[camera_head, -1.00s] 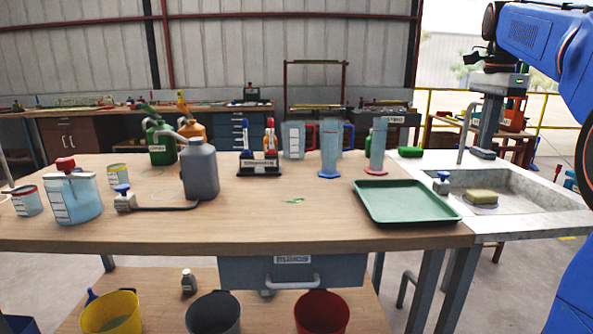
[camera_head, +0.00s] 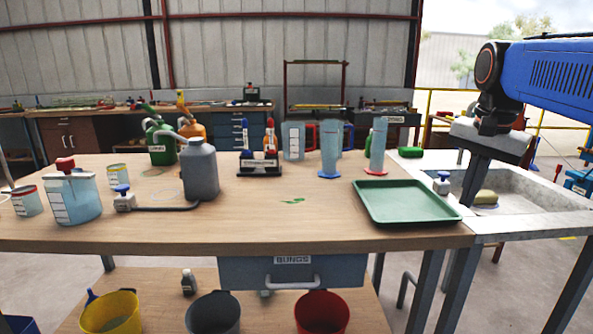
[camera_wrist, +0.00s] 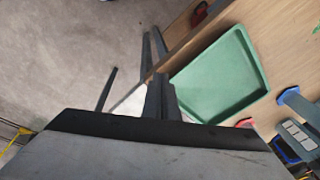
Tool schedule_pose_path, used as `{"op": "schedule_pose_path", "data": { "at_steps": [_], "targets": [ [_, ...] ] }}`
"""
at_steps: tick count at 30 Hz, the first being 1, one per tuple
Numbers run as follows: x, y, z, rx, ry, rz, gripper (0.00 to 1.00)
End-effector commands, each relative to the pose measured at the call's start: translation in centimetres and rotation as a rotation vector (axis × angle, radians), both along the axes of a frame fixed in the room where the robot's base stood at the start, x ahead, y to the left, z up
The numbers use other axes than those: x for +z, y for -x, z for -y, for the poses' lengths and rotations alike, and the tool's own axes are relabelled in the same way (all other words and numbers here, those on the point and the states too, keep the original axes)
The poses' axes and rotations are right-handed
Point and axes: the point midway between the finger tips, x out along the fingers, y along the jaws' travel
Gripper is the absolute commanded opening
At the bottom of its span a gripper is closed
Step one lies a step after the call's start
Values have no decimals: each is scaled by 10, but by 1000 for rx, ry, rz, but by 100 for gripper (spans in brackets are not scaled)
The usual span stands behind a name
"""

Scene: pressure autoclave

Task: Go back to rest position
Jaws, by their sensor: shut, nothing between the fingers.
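My gripper (camera_head: 471,198) hangs from the blue arm at the right of the head view, pointing down in front of the sink basin. It is shut and holds nothing. The green tray (camera_head: 405,217) lies empty on the workbench, left of my gripper. It also shows in the wrist view (camera_wrist: 222,78).
Buckets stand below.

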Motion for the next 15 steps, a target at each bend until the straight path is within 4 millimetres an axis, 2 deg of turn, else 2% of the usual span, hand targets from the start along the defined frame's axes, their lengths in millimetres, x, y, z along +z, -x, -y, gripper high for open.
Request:
{"op": "schedule_pose_path", "data": {
  "at_steps": [1,8,15],
  "targets": [
    [-12,15,-8,56,11,13,0],
    [-74,68,-35,322,69,77,0],
    [-147,124,-57,593,143,145,0]
  ]
}}
